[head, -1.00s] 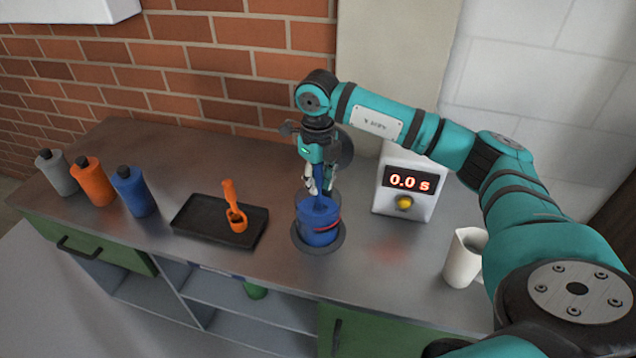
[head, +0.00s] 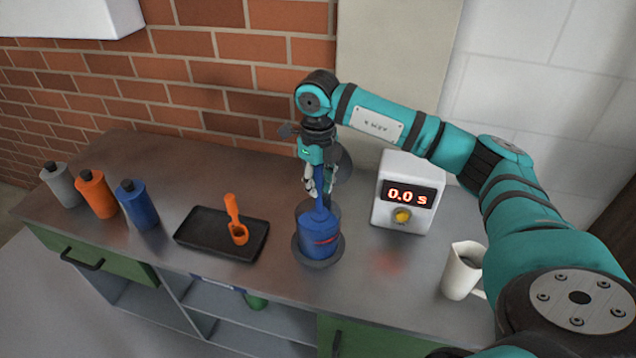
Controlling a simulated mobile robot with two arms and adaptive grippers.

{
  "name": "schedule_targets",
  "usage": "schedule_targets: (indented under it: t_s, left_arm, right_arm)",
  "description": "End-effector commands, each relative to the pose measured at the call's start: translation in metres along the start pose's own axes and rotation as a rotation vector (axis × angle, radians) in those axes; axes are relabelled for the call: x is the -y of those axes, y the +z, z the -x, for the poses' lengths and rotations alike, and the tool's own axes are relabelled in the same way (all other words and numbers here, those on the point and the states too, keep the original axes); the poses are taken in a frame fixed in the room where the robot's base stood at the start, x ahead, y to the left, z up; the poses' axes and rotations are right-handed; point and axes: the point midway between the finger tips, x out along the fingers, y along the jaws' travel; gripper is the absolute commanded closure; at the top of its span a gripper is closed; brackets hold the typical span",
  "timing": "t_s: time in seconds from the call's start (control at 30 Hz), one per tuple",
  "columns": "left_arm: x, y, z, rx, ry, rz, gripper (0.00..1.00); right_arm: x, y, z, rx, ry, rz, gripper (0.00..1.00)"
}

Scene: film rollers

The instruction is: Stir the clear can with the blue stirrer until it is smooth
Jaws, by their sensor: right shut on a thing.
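The clear can (head: 305,235) stands on a dark round base (head: 318,262) at the middle of the counter. Blue contents with a red streak show through its wall. My right gripper (head: 319,192) is above the can and shut on the blue stirrer (head: 320,206), whose shaft goes down into the can. The stirrer's lower end is hidden in the blue contents. My left gripper is not in view.
A black tray (head: 197,236) holding an orange scoop (head: 234,222) lies left. Grey, orange and blue bottles (head: 136,205) stand far left.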

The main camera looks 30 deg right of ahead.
Motion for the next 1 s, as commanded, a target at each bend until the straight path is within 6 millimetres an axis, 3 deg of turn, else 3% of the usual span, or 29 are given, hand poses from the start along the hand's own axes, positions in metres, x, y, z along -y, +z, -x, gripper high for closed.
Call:
schedule_targets:
  t_s: [0.27,1.0]
  left_arm:
    - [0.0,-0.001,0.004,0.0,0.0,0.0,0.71]
    - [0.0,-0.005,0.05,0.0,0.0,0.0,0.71]
  right_arm:
    - [0.0,0.0,0.006,0.001,0.0,0.0,1.0]
    - [0.0,0.0,0.076,0.001,0.0,0.0,1.0]
